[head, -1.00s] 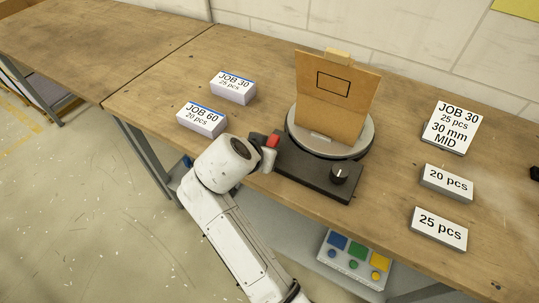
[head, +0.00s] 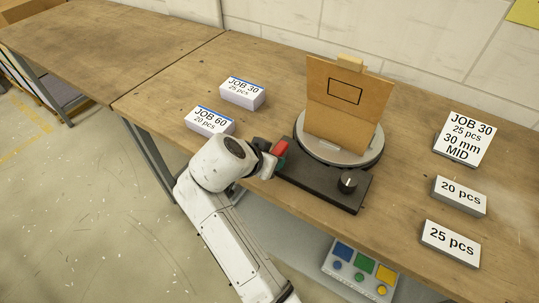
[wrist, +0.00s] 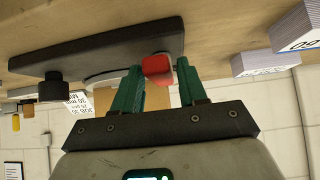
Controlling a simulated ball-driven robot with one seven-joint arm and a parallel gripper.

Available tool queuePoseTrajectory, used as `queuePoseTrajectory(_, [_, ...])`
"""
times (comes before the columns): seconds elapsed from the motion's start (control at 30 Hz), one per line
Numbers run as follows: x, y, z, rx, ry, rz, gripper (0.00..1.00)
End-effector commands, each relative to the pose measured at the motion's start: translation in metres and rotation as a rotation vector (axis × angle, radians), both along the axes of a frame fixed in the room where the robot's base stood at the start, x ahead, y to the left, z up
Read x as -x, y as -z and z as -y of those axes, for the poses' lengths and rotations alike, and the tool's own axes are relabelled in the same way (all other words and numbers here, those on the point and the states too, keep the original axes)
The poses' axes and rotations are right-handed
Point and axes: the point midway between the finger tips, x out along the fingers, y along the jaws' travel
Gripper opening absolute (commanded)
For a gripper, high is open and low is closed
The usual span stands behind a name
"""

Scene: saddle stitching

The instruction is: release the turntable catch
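The turntable (head: 369,157), a grey disc on a black base (head: 325,189), stands on the bench and carries an upright brown folded cover (head: 341,121). A red catch (head: 281,149) sits at the base's left end. My gripper (head: 268,158) is at that end, close to the catch. In the wrist view, the green fingers of my gripper (wrist: 159,72) are spread, with the red catch (wrist: 157,68) between or just beyond their tips. A small gap shows on the right side; contact on the left I cannot tell. A black knob (head: 348,182) is on the base's right end.
Boxes marked JOB 30 (head: 243,93) and JOB 60 (head: 209,121) stand left of the turntable. A job card (head: 464,139) and blocks marked 20 pcs (head: 459,196) and 25 pcs (head: 450,243) stand right. A button panel (head: 359,268) is below the bench edge.

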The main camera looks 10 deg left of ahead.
Motion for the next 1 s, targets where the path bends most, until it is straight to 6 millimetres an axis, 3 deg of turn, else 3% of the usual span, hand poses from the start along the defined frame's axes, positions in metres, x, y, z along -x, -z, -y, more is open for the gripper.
queuePoseTrajectory(0.1, [0.000, 0.000, 0.000, 0.001, -0.001, 0.002, 0.53])
queuePoseTrajectory(0.47, [0.004, -0.009, -0.003, 0.000, -0.004, 0.009, 0.53])
queuePoseTrajectory(1.0, [0.064, -0.071, -0.026, -0.001, -0.004, 0.007, 0.53])
